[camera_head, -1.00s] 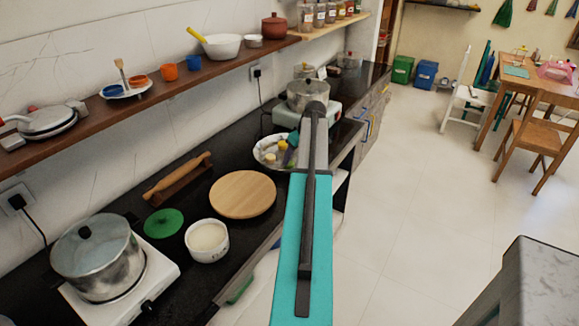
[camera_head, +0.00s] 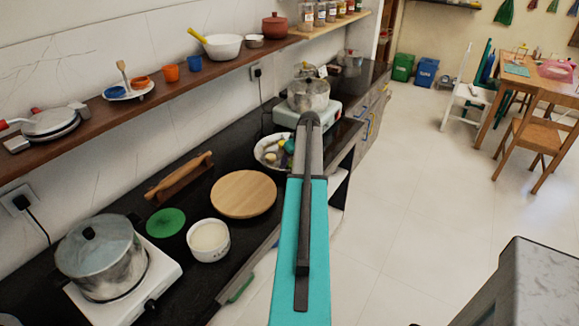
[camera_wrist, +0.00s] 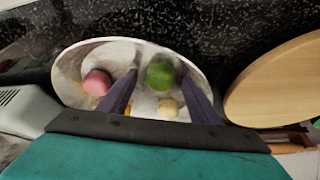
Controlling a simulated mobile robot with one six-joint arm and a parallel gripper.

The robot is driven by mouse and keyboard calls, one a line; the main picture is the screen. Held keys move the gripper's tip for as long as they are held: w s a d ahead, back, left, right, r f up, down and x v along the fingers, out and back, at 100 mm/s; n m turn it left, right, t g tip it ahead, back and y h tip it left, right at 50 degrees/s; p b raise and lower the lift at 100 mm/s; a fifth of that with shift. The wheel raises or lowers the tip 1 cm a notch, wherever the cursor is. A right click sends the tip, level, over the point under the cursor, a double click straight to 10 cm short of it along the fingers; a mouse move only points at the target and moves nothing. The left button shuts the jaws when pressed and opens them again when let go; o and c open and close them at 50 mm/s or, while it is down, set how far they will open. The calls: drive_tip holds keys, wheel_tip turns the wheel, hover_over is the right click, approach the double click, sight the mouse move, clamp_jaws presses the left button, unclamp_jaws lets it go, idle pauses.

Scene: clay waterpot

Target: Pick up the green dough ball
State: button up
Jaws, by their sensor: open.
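The green dough ball (camera_wrist: 160,73) lies on a pale round plate (camera_wrist: 72,62) in the wrist view. My gripper (camera_wrist: 158,80) is open, its two dark fingers reaching over the plate on either side of the green ball. I cannot tell whether a finger touches it. A pink ball (camera_wrist: 97,82) lies left of the left finger. A small yellowish ball (camera_wrist: 168,107) lies between the fingers, closer to my wrist than the green one. In the head view, the plate (camera_head: 259,152) is partly hidden by my arm, and my gripper is not clearly seen.
A round wooden board (camera_head: 243,194) lies on the dark counter near the plate; it also shows in the wrist view (camera_wrist: 280,85). A white bowl (camera_head: 208,240), a green disc (camera_head: 166,222) and a rolling pin (camera_head: 180,174) are nearby. A stove with a pot (camera_head: 308,95) stands beyond the plate.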

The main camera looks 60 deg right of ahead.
drive_tip(key=c, duration=1.1)
drive_tip(key=shift+r, duration=0.1)
drive_tip(key=shift+r+b, duration=1.25)
drive_tip(key=shift+r, duration=3.65)
